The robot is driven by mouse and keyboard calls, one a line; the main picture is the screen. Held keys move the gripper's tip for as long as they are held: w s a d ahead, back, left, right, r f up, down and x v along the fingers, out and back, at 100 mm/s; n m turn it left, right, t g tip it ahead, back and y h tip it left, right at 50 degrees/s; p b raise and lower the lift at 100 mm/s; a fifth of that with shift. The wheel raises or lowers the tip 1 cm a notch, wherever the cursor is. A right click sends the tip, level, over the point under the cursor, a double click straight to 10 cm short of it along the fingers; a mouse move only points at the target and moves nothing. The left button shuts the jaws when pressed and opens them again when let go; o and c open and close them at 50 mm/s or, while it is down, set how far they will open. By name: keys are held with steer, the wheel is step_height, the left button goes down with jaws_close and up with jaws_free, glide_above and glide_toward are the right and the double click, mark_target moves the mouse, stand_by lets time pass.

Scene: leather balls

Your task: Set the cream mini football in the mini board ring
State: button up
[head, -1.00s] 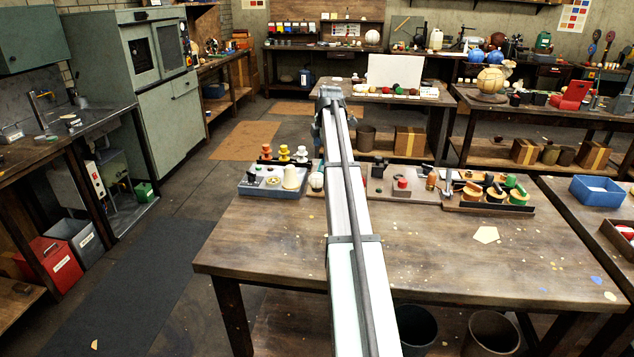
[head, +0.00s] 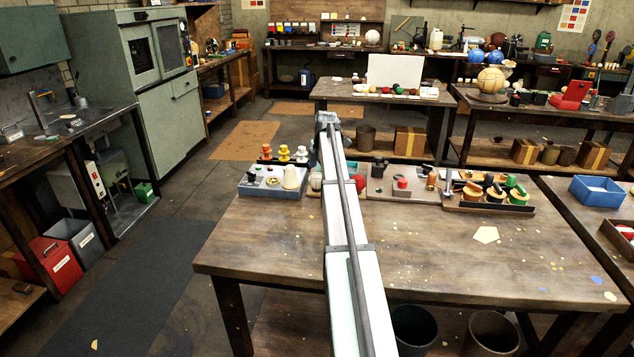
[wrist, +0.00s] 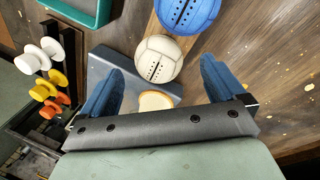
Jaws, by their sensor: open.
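The cream mini football (wrist: 158,60) lies by the end of the grey-blue board (wrist: 118,62) in the wrist view. It partly shows left of my arm in the head view (head: 316,181). My gripper (wrist: 160,68) is open, its blue fingers spread on either side of the ball's lower part, with nothing held. The board (head: 262,191) carries a small yellow ring (head: 273,182), dark pieces and a cream cone (head: 291,178); I cannot tell for sure that this ring is the mini board ring. The cone's top (wrist: 155,101) shows between the fingers. My arm hides the gripper in the head view.
A blue ball (wrist: 188,12) sits right beside the cream ball. A teal tray (wrist: 103,18) and a rack of white, yellow and orange spools (wrist: 48,88) stand nearby. The front of the wooden table (head: 270,240) is mostly clear.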

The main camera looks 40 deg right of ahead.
mark_target(318, 174)
steer(key=shift+x, duration=2.6)
steer(key=shift+w+a+r, duration=0.1)
steer(key=shift+a, duration=0.05)
steer(key=shift+c, duration=0.2)
steer(key=c, duration=1.2)
